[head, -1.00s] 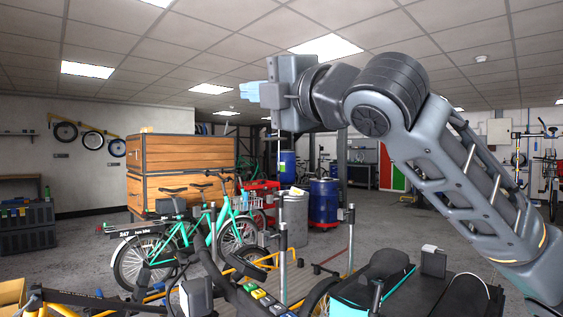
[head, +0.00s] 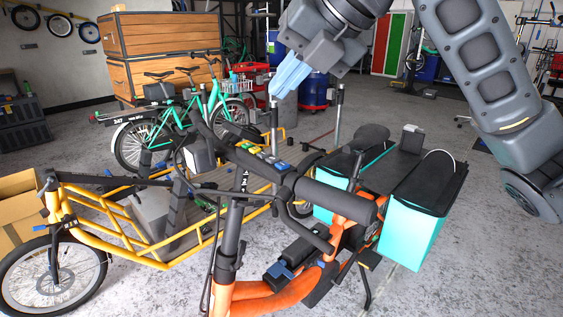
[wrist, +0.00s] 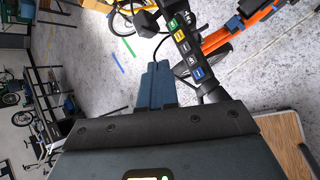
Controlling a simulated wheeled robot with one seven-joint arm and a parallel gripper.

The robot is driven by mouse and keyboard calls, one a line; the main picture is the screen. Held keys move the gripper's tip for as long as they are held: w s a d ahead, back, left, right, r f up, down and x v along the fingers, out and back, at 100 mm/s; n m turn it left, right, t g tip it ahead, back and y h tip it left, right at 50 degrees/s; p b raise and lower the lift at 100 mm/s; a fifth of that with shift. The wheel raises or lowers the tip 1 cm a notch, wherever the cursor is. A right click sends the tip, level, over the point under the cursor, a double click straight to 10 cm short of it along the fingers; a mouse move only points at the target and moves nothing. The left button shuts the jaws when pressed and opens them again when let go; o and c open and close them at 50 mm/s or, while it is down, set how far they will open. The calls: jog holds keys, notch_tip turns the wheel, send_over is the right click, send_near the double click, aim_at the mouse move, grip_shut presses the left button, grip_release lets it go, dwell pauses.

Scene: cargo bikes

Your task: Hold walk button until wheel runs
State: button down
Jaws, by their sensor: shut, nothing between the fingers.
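A strip of coloured buttons (head: 262,157) sits on a dark handlebar of the orange bike (head: 265,295). In the wrist view the button strip (wrist: 186,46) shows green, yellow, pale and blue buttons; I cannot read which is the walk button. My gripper (head: 277,92) is shut and empty, its blue fingers pointing down. It is in the air above and beyond the strip, apart from it. In the wrist view my gripper (wrist: 155,66) is left of the strip. A dark wheel (head: 301,196) is partly hidden behind the handlebar; I cannot tell whether it turns.
A yellow cargo bike (head: 125,251) stands at the left, close to the orange bike. Teal panniers (head: 412,225) hang on the right. Teal bikes (head: 150,140) and wooden crates (head: 165,38) stand behind. A metal post (head: 274,117) rises near the strip. Bare floor lies at the right.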

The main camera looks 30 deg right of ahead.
aim_at(287, 164)
jog(key=shift+f, duration=0.15)
jog(key=f+b, duration=0.3)
jog(key=f, duration=0.1)
jog(key=f+b, duration=0.3)
jog(key=f, duration=0.1)
jog(key=shift+s+f+b, duration=0.2)
jog(key=shift+f+b, duration=0.05)
jog(key=shift+b, duration=0.1)
jog(key=shift+f, duration=0.1)
dwell(1.7)
jog(key=shift+f+b, duration=0.3)
jog(key=shift+b, duration=0.05)
